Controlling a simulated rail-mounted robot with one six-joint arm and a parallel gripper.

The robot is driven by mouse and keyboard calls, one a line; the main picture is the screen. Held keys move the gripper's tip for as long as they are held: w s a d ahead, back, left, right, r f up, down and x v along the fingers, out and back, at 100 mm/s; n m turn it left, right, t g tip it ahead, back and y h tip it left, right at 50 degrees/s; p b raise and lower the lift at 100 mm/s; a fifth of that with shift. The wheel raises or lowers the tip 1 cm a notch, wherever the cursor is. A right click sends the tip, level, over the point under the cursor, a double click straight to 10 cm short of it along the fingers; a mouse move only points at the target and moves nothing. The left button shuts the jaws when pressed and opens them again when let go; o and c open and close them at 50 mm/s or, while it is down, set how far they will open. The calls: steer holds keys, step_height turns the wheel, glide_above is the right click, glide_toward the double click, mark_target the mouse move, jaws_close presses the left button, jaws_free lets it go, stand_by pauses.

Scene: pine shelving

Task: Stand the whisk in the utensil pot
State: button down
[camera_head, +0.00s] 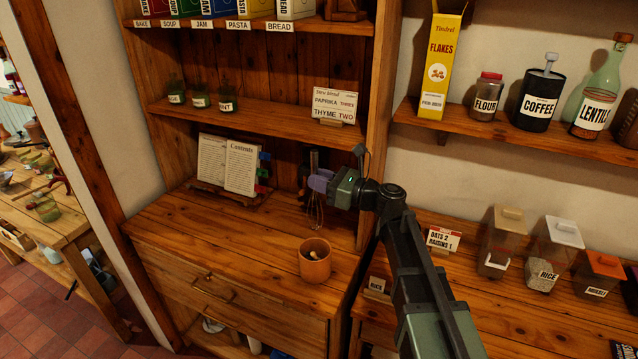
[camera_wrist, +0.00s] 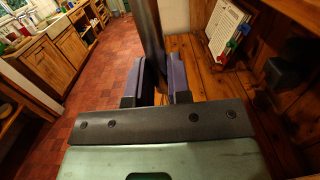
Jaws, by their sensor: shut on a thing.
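My gripper (camera_head: 321,182) is shut on the whisk (camera_head: 316,214) above the wooden counter. The whisk looks roughly upright, with its dark handle rising above the purple fingers and its wire loops hanging below. In the wrist view, the dark handle (camera_wrist: 150,30) runs between the two purple finger pads of my gripper (camera_wrist: 160,78). The terracotta utensil pot (camera_head: 315,264) stands on the counter below the whisk, apart from it. Small pale pieces show inside the pot's mouth. The wire loops are out of sight in the wrist view.
An open book (camera_head: 228,162) on a stand is left of the whisk, at the back of the counter (camera_head: 215,235). The cabinet's upright post (camera_head: 376,120) is close by my gripper. Canisters (camera_head: 545,262) stand on the lower right surface. The counter left of the pot is clear.

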step_height(320, 180, down, 16)
steer(key=b, duration=1.6)
steer(key=shift+f, duration=0.15)
steer(key=c, duration=1)
jaws_free()
steer(key=v, duration=1)
steer(key=shift+s+d, duration=0.1)
steer(key=shift+d, duration=0.25)
